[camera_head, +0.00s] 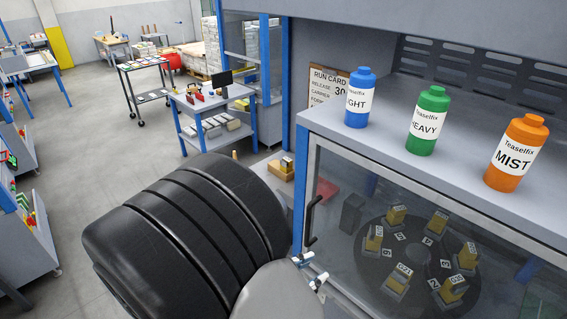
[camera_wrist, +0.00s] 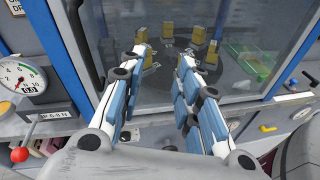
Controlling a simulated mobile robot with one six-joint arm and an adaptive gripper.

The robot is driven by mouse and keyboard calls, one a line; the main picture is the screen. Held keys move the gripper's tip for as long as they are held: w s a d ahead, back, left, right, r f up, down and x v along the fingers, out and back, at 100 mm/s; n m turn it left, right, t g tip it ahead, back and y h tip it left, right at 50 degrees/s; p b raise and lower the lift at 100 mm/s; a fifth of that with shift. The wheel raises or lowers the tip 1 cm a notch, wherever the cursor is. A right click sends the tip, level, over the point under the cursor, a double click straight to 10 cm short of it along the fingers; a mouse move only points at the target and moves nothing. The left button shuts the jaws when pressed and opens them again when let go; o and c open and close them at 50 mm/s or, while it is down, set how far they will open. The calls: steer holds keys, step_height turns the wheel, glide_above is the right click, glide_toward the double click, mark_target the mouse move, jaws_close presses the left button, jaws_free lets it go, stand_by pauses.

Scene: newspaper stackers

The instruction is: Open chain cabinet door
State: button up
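The cabinet door is a clear glass panel (camera_head: 345,235) in a grey frame under the grey top, and it looks shut. Its black upright handle (camera_head: 312,221) is on the door's left side. In the wrist view the door glass (camera_wrist: 230,30) fills the upper middle, and a dark curved bar (camera_wrist: 88,45), which looks like the handle, stands left of the fingers. My gripper (camera_wrist: 163,62) is open, with a gap between its two blue-padded fingers and nothing in it. In the head view my gripper (camera_head: 310,271) is just below the handle, apart from it.
Blue (camera_head: 359,98), green (camera_head: 428,121) and orange (camera_head: 516,152) bottles stand on the cabinet top. Behind the glass is a dark round turntable (camera_head: 410,258) with several numbered blocks. A gauge (camera_wrist: 22,76) and a red knob (camera_wrist: 19,155) are at left in the wrist view.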

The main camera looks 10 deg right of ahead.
mark_target(307, 226)
steer(key=w+a+f+n+t+y, duration=0.2)
steer(key=w+a+f+n+t, duration=0.1)
steer(key=a+n+t, duration=0.4)
steer(key=shift+g, duration=0.4)
steer(key=x, duration=1.6)
steer(key=shift+w+r, duration=0.15)
steer(key=shift+w, duration=0.15)
steer(key=shift+c, duration=0.3)
jaws_close()
